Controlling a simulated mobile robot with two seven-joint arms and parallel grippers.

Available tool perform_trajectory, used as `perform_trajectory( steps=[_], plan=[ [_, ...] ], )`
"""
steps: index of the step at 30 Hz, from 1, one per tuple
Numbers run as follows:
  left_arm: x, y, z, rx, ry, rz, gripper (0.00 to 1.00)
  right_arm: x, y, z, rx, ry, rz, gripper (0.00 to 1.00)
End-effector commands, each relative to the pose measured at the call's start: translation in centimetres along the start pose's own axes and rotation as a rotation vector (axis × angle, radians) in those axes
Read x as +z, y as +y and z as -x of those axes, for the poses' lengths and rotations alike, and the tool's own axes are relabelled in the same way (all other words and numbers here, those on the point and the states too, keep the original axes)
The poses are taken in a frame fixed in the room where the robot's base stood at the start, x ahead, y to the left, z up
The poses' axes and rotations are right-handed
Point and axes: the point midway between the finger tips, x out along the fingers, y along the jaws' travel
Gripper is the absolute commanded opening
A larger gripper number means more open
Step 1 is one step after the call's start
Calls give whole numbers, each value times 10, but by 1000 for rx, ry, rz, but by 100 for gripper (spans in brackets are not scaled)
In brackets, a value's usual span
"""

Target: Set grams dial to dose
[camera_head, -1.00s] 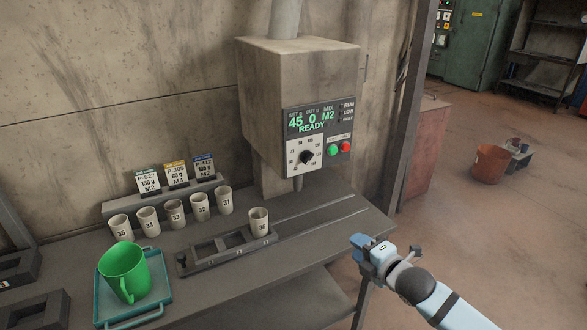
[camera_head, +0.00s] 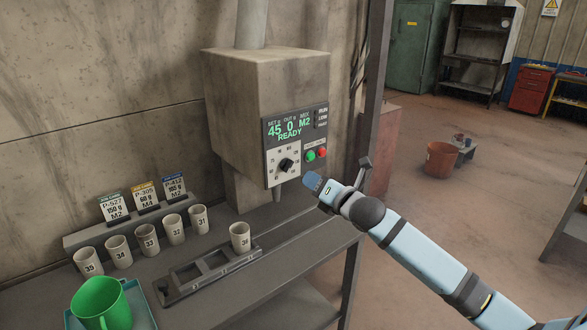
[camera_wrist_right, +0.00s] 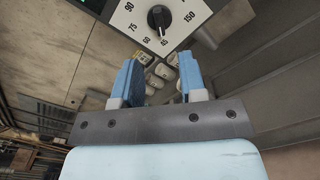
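The grams dial (camera_head: 286,165) is a black knob on a white numbered plate, on the front of the grey dispenser (camera_head: 262,80). The display (camera_head: 290,127) above it reads set 45, out 0, mix M2, READY. In the right wrist view the dial (camera_wrist_right: 159,17) is at the top, beyond the fingers, with its mark near 45. My right gripper (camera_head: 312,182) is just right of and below the dial, apart from it. In the wrist view its blue fingers (camera_wrist_right: 156,80) are spread with nothing between them. My left gripper is not in view.
Green (camera_head: 310,156) and red (camera_head: 322,152) buttons sit right of the dial. Recipe cards (camera_head: 146,197) stand behind several numbered cups (camera_head: 148,238). Cup 36 (camera_head: 240,238) stands in the slotted rail (camera_head: 190,287). A green mug (camera_head: 101,304) is on a teal tray (camera_head: 151,318).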

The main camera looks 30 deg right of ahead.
Motion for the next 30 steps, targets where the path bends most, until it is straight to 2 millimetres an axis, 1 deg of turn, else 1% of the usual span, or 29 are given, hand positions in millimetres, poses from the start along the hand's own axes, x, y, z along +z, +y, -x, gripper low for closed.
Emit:
perform_trajectory(
  steps=[1, 6, 9, 12, 15, 18, 25, 26, 27, 29, 30],
  plan=[
    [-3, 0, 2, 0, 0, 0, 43, 2, 2, -12, 2, -3, -4, 38],
    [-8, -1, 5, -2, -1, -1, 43, 2, 2, -47, 1, -3, -4, 38],
    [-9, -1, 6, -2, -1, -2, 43, 1, 2, -64, 1, -1, -3, 38],
    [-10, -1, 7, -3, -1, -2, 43, 1, 1, -76, 0, 0, -4, 38],
    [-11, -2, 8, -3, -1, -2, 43, 0, 1, -83, 1, 0, -2, 38],
    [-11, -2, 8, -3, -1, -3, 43, 0, 1, -87, 1, 0, -1, 38],
    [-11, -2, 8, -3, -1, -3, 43, -1, 0, -87, 1, 1, -1, 38],
    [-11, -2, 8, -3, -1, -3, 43, -1, 0, -87, 0, 1, -1, 36],
    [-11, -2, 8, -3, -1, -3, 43, -1, 0, -87, 0, 1, -1, 27],
    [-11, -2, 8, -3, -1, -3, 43, -1, 0, -87, 0, 1, -1, 13],
    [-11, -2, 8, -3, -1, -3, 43, -1, 0, -87, 0, 1, -1, 4]
  ],
)
